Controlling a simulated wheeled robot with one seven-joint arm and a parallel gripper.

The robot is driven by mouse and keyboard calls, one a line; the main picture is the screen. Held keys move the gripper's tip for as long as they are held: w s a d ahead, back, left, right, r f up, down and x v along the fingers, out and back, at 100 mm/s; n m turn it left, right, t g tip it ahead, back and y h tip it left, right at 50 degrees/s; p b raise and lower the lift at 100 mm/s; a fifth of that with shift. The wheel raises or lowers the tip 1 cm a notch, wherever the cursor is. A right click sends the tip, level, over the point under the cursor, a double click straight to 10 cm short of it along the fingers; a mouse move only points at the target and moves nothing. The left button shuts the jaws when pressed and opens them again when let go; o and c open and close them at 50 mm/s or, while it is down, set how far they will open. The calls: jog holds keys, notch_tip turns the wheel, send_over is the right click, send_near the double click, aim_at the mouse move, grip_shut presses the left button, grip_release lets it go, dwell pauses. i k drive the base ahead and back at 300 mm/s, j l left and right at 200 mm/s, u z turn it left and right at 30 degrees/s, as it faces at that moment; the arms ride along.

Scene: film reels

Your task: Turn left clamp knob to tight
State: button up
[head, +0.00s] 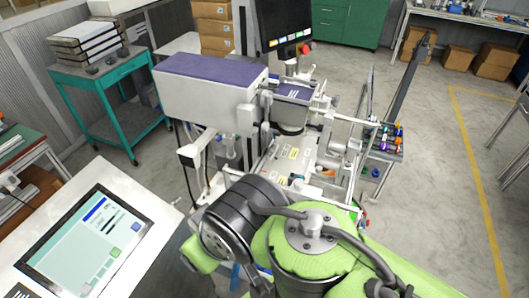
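A white machine (205,95) with a purple top stands in the middle of the head view. A paler work area (283,160) with small labels lies at its front, with a dark round part (290,129) above it. I cannot make out the left clamp knob; it is too small to tell or hidden. My black and lime-green arm fills the bottom centre and covers the lower part of the machine. My gripper does not show, so its relation to the machine cannot be seen.
A touchscreen panel (88,240) lies at lower left. A teal cart (105,85) with stacked trays stands at back left. A dark monitor (283,22) rises behind the machine. A small rack (385,150) with coloured items is at its right. Open floor (440,160) lies further right.

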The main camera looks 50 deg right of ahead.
aim_at(299, 183)
jog(key=l+z, duration=0.1)
jog(key=z, duration=1.85)
